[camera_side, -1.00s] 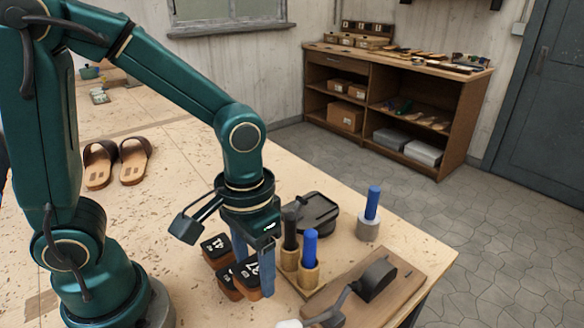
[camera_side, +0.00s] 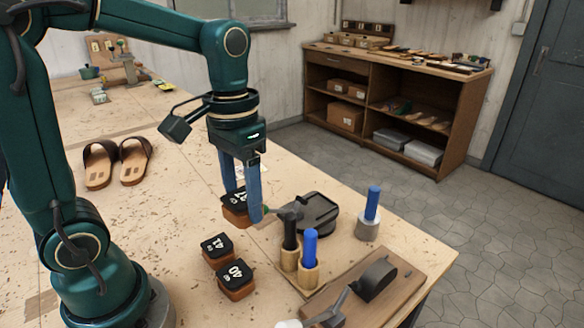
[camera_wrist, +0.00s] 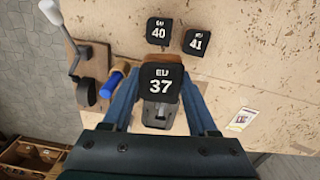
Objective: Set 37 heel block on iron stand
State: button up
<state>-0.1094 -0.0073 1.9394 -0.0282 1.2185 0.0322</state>
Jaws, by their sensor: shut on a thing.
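The 37 heel block (camera_side: 233,213), brown with a black top, is held between the two blue fingers of my gripper (camera_side: 244,204), raised above the bench. Its white "EU 37" faces up in the wrist view (camera_wrist: 161,84), with my gripper's fingers (camera_wrist: 160,92) on either side. The black iron stand (camera_side: 318,214) is on the bench to the right of the held block, apart from it in the side view. In the wrist view a dark metal part (camera_wrist: 158,116), probably the stand, shows just below the block, mostly hidden by it.
Heel blocks 41 (camera_side: 216,248) and 40 (camera_side: 236,278) sit on the bench in front. Wooden holders with a blue-handled tool (camera_side: 310,246) and a dark-handled tool (camera_side: 290,230) stand near the stand. A lever press (camera_side: 374,279) is at front right, another blue handle (camera_side: 373,203) behind it.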

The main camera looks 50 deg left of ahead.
jog(key=w+d+r+m, duration=0.1)
jog(key=w+d+r, duration=0.2)
jog(key=w+d, duration=0.1)
send_over(317, 207)
jog(key=shift+f, duration=2.4)
jog(key=shift+f, duration=3)
jog(key=shift+f, duration=0.3)
jog(key=o, duration=1.5)
jog(key=shift+o, duration=0.2)
jog(key=shift+r, duration=0.1)
